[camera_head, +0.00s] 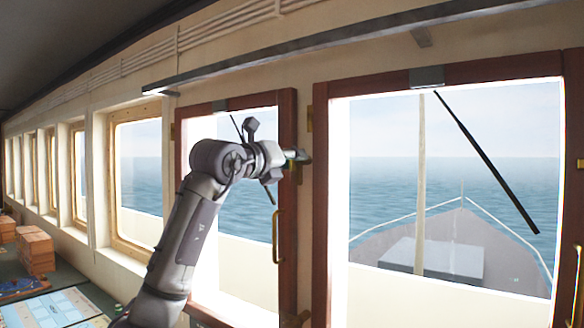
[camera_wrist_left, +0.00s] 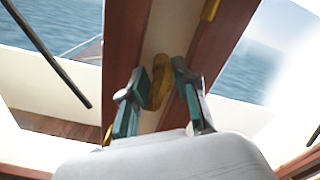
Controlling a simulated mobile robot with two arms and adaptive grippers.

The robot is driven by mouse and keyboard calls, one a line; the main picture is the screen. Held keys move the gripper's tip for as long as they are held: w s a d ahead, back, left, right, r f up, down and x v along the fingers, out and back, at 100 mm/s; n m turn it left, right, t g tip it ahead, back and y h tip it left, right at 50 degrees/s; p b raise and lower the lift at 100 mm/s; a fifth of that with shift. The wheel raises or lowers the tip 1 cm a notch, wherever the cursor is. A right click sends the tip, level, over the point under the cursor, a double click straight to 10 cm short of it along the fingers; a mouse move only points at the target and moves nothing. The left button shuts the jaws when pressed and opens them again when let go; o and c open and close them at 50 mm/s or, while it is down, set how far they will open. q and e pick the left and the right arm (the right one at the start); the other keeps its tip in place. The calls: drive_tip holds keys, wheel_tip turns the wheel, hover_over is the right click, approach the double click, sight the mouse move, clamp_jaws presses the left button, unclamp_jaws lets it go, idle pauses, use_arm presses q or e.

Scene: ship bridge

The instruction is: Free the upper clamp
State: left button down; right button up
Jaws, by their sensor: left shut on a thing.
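The upper clamp (camera_wrist_left: 159,88) is a small brass-coloured piece on the pale strip between two red-brown wooden frames. In the wrist view it sits between the two fingers of my left gripper (camera_wrist_left: 160,76), which is shut on it. In the head view my left gripper (camera_head: 296,157) reaches the right edge of the left wooden door frame (camera_head: 287,110) and mostly hides the clamp. My right gripper is not in view.
A brass handle (camera_head: 278,235) is on the left frame below my gripper. Another large wooden-framed window (camera_head: 321,200) stands to the right.

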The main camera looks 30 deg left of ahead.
use_arm(q)
drive_tip(key=c, duration=1.9)
unclamp_jaws()
drive_tip(key=shift+d+f+n+b, duration=0.15)
drive_tip(key=shift+f+n+b, duration=0.2)
drive_tip(key=shift+n, duration=0.45)
drive_tip(key=shift+o, duration=0.4)
drive_tip(key=shift+n, duration=0.3)
drive_tip(key=shift+o, duration=0.2)
drive_tip(key=shift+r, duration=0.2)
drive_tip(key=o, duration=0.9)
drive_tip(key=shift+o, duration=0.2)
drive_tip(key=shift+w+d, duration=0.1)
drive_tip(key=shift+d, duration=0.05)
drive_tip(key=shift+s+a, duration=0.2)
drive_tip(key=shift+s, duration=0.1)
drive_tip(key=s+a, duration=0.1)
drive_tip(key=s, duration=1)
drive_tip(key=shift+s+a, duration=0.2)
drive_tip(key=shift+a, duration=0.05)
